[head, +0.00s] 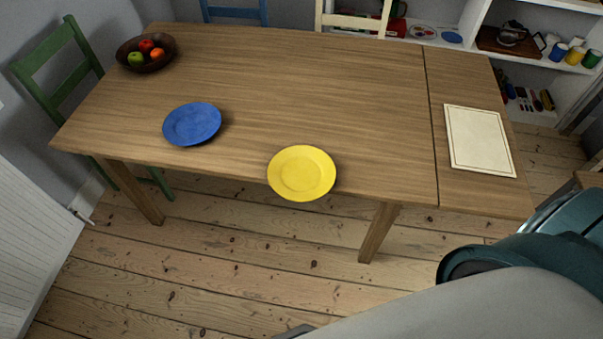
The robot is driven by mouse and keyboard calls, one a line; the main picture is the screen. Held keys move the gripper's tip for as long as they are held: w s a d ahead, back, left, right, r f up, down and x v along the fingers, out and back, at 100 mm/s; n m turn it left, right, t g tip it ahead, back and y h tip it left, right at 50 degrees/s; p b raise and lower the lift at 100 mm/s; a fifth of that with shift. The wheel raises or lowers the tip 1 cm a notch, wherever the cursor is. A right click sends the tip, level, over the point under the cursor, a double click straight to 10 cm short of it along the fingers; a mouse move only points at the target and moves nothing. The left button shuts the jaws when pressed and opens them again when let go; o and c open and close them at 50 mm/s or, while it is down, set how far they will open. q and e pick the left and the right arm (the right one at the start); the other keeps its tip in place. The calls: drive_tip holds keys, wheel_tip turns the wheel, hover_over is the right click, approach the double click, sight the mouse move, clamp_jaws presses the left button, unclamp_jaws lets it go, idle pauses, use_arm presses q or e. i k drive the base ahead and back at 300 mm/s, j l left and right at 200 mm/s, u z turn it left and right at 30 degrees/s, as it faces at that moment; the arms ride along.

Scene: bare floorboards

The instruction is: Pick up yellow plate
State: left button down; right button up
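The yellow plate (302,173) lies at the front edge of the wooden table (330,90), near the middle of that side. Its near part reaches out past the edge. Nothing touches it or covers it. Neither of my grippers can be made out in the head view. Part of my own arm, grey and teal, fills the lower right corner, in front of the table and apart from the plate.
A blue plate (192,124) lies left of the yellow one. A fruit bowl (127,61) stands at the far left corner, and a pale placemat (478,141) lies at the right. Chairs stand behind and left. The floor (210,260) in front is clear.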

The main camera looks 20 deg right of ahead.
sight(300, 173)
drive_tip(key=z, duration=0.35)
drive_tip(key=j+z, duration=0.35)
drive_tip(key=i+j+z, duration=0.1)
drive_tip(key=z, duration=0.3)
drive_tip(key=j+z, duration=0.45)
drive_tip(key=j, duration=0.45)
drive_tip(key=k+j+z, duration=0.15)
drive_tip(key=j, duration=0.35)
drive_tip(key=j+z, duration=0.1)
drive_tip(key=j, duration=0.45)
